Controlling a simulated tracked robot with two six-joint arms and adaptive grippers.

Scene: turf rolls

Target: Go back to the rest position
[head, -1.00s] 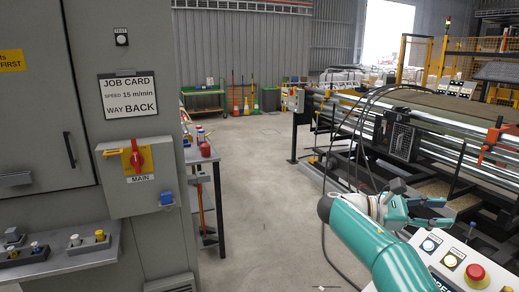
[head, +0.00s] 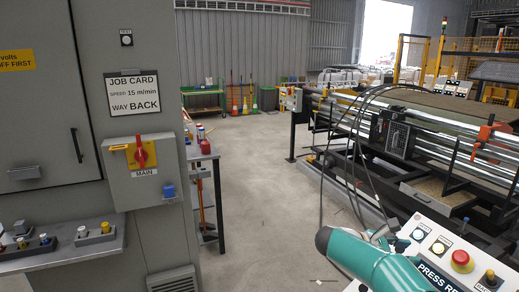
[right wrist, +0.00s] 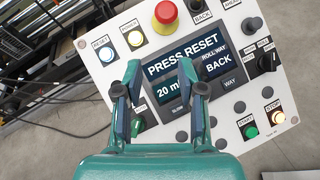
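My right gripper (right wrist: 160,72) is open and empty in the right wrist view, its two fingers apart above the control panel (right wrist: 222,122). Whether a fingertip touches the panel I cannot tell. The panel's display (right wrist: 182,68) reads "PRESS RESET", "20 m" partly covered, and "ROLL WAY BACK". A blue reset button (right wrist: 106,54) looks lit. In the head view my right arm comes in at the bottom right, and the gripper is mostly hidden behind it, beside the panel (head: 433,240). My left gripper is out of view.
A grey cabinet (head: 150,75) on the left carries a job card (head: 134,93) reading "15 m/min" and "WAY BACK", and a red main switch (head: 141,152). A roller machine (head: 440,150) stands on the right.

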